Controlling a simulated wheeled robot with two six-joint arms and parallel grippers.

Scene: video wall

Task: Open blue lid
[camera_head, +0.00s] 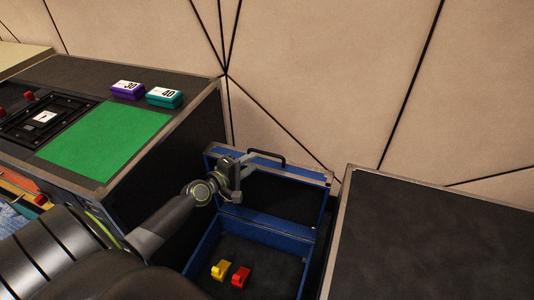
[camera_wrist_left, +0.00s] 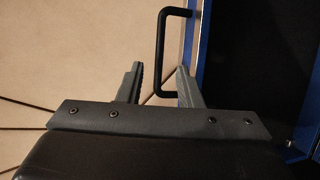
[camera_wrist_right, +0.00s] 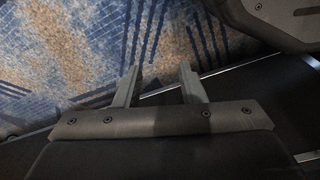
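The blue case has its blue lid (camera_head: 318,179) raised, standing up at the back with its dark inner side showing. A black handle (camera_head: 270,153) is on the lid's upper edge. My left gripper (camera_head: 250,157) is at that edge, by the handle's left part. In the left wrist view its fingers (camera_wrist_left: 160,85) are apart, and the handle (camera_wrist_left: 160,45) reaches into the gap; I cannot tell whether they touch. The open case base (camera_head: 205,246) holds a yellow piece (camera_head: 220,270) and a red piece (camera_head: 241,276). My right gripper (camera_wrist_right: 156,85) is open and empty, seen only in its wrist view.
A dark case top (camera_head: 430,240) stands close on the right, bare. On the left, a black case carries a green panel (camera_head: 105,142), a purple box (camera_head: 127,89) and a teal box (camera_head: 164,97). A panelled wall (camera_head: 320,70) is behind. Blue patterned carpet (camera_wrist_right: 70,50) shows below the right gripper.

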